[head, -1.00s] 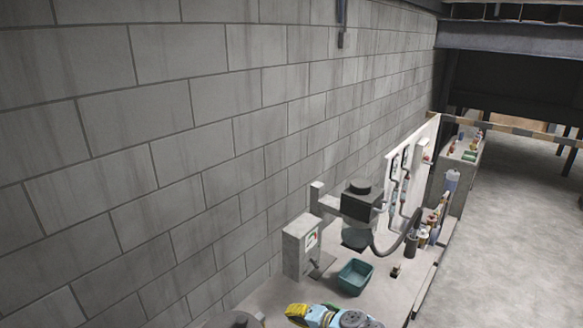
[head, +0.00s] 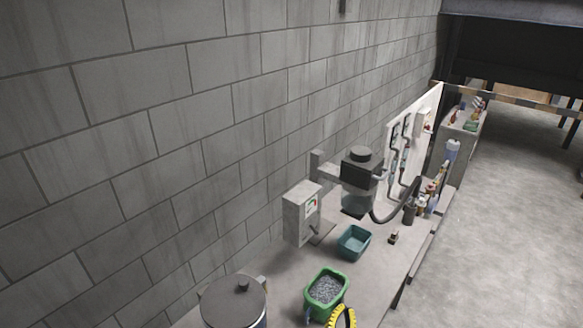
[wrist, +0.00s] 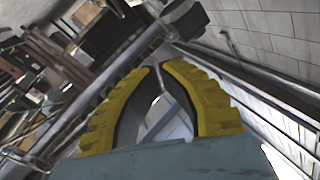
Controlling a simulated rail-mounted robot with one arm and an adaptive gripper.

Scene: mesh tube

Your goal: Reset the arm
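In the head view my gripper (head: 343,316) shows only in part at the bottom edge, just below the green tub, as a ridged yellow arch. In the wrist view my gripper (wrist: 158,66) has two ridged yellow fingers with dark inner faces that curve in towards each other. A narrow gap seems to show between their tips, and only background shows between the fingers. I see nothing held. How far it is opened is not clear. Most of my arm is outside the head view.
A green tub (head: 312,303) of grey granules stands on the bench. A lidded grey pot (head: 233,303) is to its left. Behind are a teal bin (head: 353,243), a grey box (head: 298,216) and a dark-topped machine (head: 361,172). Several bottles (head: 432,196) stand farther back. The block wall (head: 180,150) bounds the left.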

